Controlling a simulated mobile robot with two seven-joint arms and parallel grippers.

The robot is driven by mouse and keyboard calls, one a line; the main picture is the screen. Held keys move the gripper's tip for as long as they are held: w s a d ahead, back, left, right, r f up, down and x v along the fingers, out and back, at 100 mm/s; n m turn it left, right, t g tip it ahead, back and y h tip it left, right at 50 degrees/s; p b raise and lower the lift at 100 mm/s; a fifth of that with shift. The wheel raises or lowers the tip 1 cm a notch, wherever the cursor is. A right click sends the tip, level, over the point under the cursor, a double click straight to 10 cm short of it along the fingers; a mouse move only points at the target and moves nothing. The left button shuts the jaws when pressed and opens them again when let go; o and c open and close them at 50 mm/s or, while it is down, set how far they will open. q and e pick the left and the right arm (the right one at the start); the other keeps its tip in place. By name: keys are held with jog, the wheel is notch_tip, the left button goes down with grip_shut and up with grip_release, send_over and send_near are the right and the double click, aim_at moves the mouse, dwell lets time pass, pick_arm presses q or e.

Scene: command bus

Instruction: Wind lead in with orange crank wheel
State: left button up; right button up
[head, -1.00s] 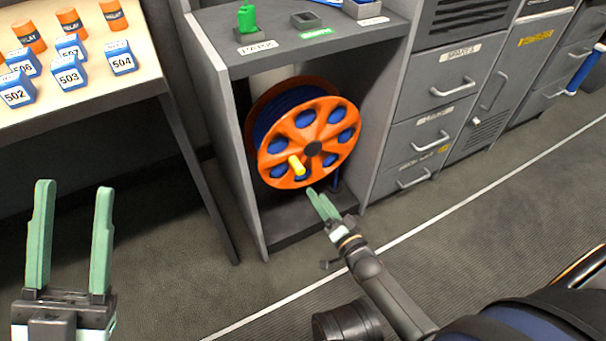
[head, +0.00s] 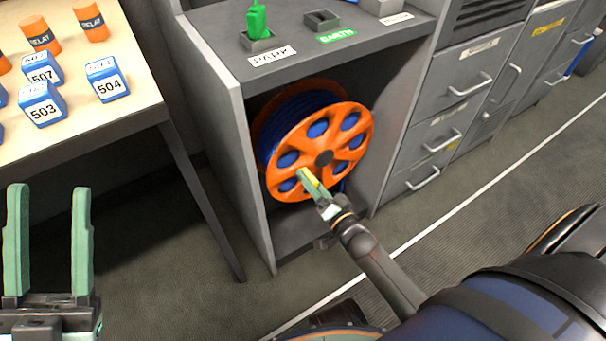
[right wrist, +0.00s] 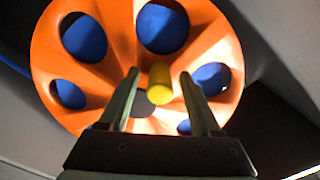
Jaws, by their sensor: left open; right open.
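The orange crank wheel (head: 350,141) stands upright in the grey cabinet's open bay, with blue lead wound behind it (head: 291,104). My right gripper (head: 307,176) is at the wheel's lower front, by its yellow handle (head: 311,177). In the right wrist view the yellow handle (right wrist: 160,84) sits between the two open fingers (right wrist: 160,84), with a gap on each side. The fingers partly hide the handle in the head view. My left gripper (head: 48,215) is open and empty at the lower left, over the floor and away from the wheel.
The cabinet top (head: 222,42) above the wheel holds a green plug (head: 257,20) in a PARK socket and an empty EARTH socket (head: 322,19). A table (head: 135,85) with blue numbered blocks and orange relay cylinders stands at left. Grey drawers (head: 428,146) stand to the right.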

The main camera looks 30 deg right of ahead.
jog(key=shift+w, duration=0.15)
grip_shut()
dwell(0.5)
jog(key=shift+r, duration=0.1)
dwell(0.8)
